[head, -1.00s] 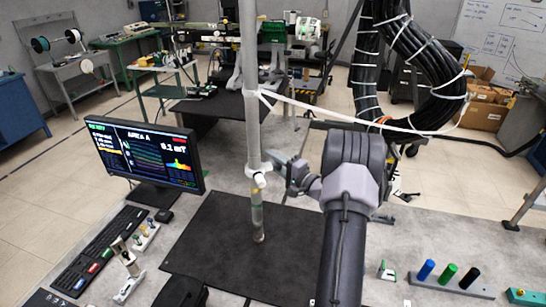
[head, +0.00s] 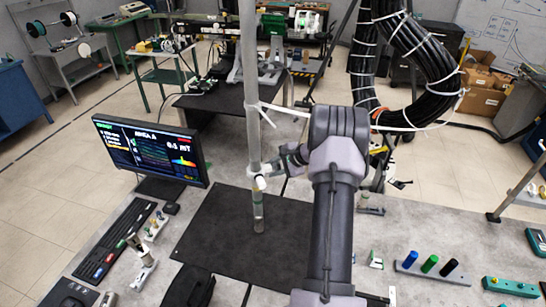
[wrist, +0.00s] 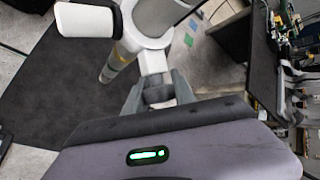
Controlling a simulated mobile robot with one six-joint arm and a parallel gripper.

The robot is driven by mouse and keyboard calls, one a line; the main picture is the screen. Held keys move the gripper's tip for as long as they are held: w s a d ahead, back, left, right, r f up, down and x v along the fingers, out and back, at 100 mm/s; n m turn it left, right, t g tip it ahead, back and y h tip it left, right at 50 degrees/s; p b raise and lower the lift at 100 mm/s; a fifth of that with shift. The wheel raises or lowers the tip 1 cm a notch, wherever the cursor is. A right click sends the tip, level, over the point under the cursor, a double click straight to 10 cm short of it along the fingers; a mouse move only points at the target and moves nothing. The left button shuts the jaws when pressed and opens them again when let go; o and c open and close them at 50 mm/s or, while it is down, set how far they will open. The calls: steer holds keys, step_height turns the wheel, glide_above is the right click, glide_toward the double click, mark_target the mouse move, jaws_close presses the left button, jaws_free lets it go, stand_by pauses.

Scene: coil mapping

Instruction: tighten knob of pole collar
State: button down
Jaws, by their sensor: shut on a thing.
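A pale upright pole (head: 250,90) stands over the dark mat, its lower end clear like a tube. A white collar (head: 259,182) sits low on the pole, and it shows close up in the wrist view (wrist: 150,40). A white cylindrical part (wrist: 88,20) sticks out of the collar to the left. My gripper (head: 274,168) is at the collar's right side. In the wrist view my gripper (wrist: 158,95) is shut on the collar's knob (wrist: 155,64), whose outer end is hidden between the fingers.
The dark mat (head: 215,265) lies bare around the pole's foot. A monitor (head: 152,150) and keyboard (head: 115,238) stand to the left. A rack of coloured cylinders (head: 432,268) is at the right.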

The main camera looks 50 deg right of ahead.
steer(key=shift+s+m+g+y+p, duration=0.15)
steer(key=shift+m+g+y+p, duration=0.25)
steer(key=shift+g+p, duration=0.85)
steer(key=g+b, duration=0.1)
steer(key=g+y+b, duration=0.1)
steer(key=s+f+m+g+y+b, duration=0.1)
steer(key=g+b, duration=0.1)
steer(key=shift+a, duration=0.4)
steer(key=shift+s+r+b, duration=0.15)
steer(key=shift+b, duration=0.25)
steer(key=c, duration=1)
jaws_free()
steer(key=shift+a+g, duration=0.1)
steer(key=shift+g, duration=0.15)
steer(key=shift+c, duration=0.2)
steer(key=shift+r, duration=0.15)
